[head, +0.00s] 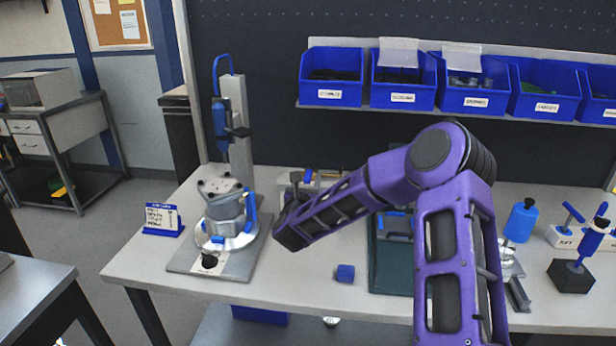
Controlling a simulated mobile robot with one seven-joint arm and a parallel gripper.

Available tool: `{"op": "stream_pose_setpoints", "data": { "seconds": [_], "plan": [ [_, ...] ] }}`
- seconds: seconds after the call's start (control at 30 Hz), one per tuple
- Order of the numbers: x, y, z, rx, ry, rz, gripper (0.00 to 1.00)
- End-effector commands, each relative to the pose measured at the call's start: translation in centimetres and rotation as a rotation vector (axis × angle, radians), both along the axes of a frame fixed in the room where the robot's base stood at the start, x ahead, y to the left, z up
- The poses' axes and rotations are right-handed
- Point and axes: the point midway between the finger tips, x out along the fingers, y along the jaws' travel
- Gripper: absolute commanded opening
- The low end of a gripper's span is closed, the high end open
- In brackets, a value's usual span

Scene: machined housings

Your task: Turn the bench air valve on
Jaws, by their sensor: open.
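I cannot pick out the bench air valve for certain. A small pale assembly (329,178) with dark and yellowish upright parts stands at the back of the bench, partly hidden behind my purple forearm. I cannot tell whether it is the valve or how any handle is turned. My forearm reaches left across the middle of the bench and ends near the fixture. My gripper's fingers do not show; they are out of sight beyond the end of the forearm.
A grey fixture (225,212) with blue clamps stands on a plate at the bench's left, beside a label stand (161,217). A blue block (345,273) lies near the front edge. A dark green mat (380,275) is partly covered by my arm. Blue bins (332,93) line the back shelf.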

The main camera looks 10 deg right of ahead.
Motion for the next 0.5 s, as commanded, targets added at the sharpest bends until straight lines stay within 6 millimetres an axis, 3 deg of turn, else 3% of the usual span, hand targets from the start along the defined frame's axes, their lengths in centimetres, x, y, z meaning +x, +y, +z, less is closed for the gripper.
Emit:
{"op": "stream_pose_setpoints", "data": {
  "seconds": [0.4,0.5],
  "plan": [
    [0.81,-0.25,-0.03,-0.001,0.000,0.001,0.54],
    [0.80,-0.25,-0.02,-0.001,0.000,0.001,0.36]
  ]
}}
